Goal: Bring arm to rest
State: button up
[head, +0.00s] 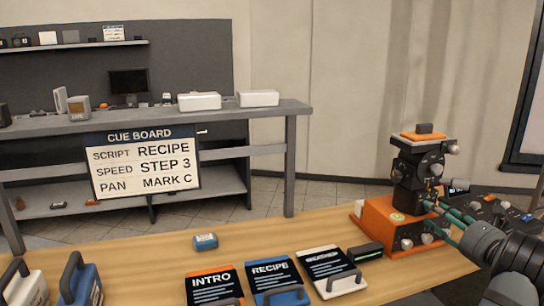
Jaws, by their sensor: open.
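My gripper (431,214) is at the right in the head view, on my dark arm that comes in from the lower right corner. Its teal fingers are apart and point left, toward the orange base unit (380,230) with knobs and the black pan head (408,180) on it. The fingers overlap the lower part of this device in the picture. I cannot tell whether they touch it. I see nothing held between them.
On the wooden table (150,270) lie INTRO (210,283), RECIPE (272,278) and a third black card (327,264), with a small blue block (205,241) behind. Handled blocks (80,285) stand at left. A cue board (145,162) reads RECIPE, STEP 3, MARK C. A control panel (500,215) lies far right.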

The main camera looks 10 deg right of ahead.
jog(key=s+d+n+b, duration=0.1)
jog(key=s+d+n, duration=0.1)
jog(key=s, duration=0.8)
notch_tip(320, 180, up, 7)
jog(key=w+n+b, duration=0.2)
jog(key=n+b, duration=0.4)
jog(key=n, duration=0.5)
jog(key=s+f+n+b, duration=0.3)
jog(key=f+b, duration=0.5)
jog(key=b, duration=0.8)
jog(key=w+a+r+p, duration=0.1)
jog(key=w+a, duration=0.1)
jog(key=w, duration=0.8)
jog(key=shift+w+r+m, duration=0.15)
jog(key=shift+w+m, duration=0.2)
jog(key=shift+m, duration=0.05)
jog(key=shift+a+r, duration=0.1)
jog(key=shift+a, duration=0.05)
